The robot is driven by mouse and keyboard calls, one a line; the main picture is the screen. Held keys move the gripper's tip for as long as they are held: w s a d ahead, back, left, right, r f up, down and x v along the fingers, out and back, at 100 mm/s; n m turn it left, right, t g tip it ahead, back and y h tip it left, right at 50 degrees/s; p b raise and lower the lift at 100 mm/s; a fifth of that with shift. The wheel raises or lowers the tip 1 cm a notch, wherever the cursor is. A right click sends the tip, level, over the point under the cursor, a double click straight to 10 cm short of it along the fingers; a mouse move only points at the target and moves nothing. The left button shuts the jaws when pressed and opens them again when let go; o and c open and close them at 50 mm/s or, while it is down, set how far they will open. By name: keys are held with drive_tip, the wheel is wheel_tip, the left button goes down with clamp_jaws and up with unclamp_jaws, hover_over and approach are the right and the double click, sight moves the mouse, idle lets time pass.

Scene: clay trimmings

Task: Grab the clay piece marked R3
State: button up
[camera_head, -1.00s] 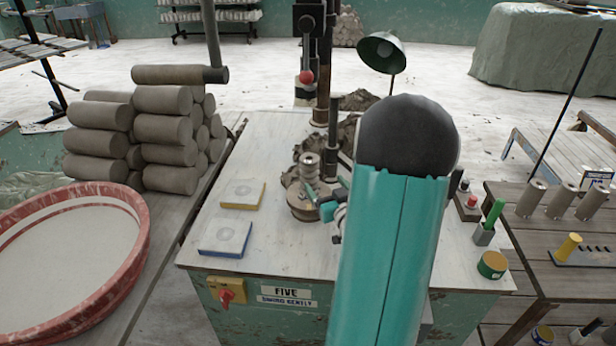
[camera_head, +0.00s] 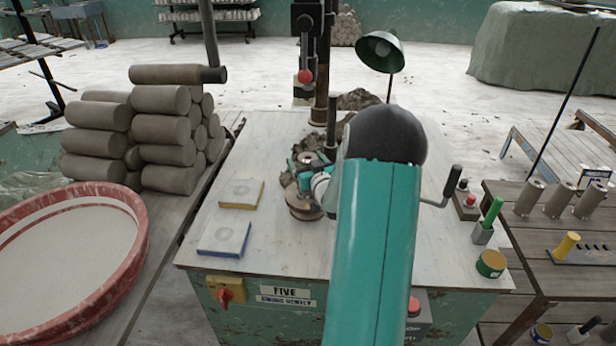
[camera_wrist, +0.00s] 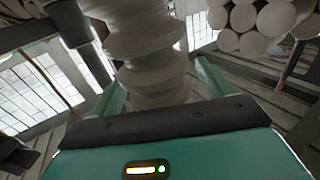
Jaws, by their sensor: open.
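A pale ribbed clay piece (camera_wrist: 150,55) rises between the two teal fingers of my gripper (camera_wrist: 160,88) in the wrist view. One finger is on each side of it. In the head view my gripper (camera_head: 302,168) is open at the ribbed clay piece (camera_head: 309,158), above a round wooden base (camera_head: 303,211). My teal arm hides the right side of this spot. No R3 mark can be read in either view, and I cannot tell whether the fingers touch the clay.
Dark clay heaps (camera_head: 358,99) lie behind on the white worktable (camera_head: 270,250). Two flat pads, yellow-edged (camera_head: 241,194) and blue-edged (camera_head: 224,237), lie to the left. A vertical post with a red-knobbed lever (camera_head: 305,76) stands behind.

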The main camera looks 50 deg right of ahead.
sight(306, 154)
drive_tip(key=shift+w+d, duration=0.1)
drive_tip(key=shift+w, duration=0.1)
drive_tip(key=c, duration=1.4)
drive_tip(key=shift+r, duration=0.1)
drive_tip(key=shift+c, duration=0.4)
drive_tip(key=shift+r, duration=0.65)
wheel_tip(306, 154, up, 2)
drive_tip(key=shift+r, duration=0.1)
drive_tip(key=s+a+r, duration=0.8)
drive_tip(key=a+r, duration=0.1)
drive_tip(key=a, duration=0.2)
drive_tip(key=shift+s+a+r, duration=0.15)
drive_tip(key=shift+r, duration=0.05)
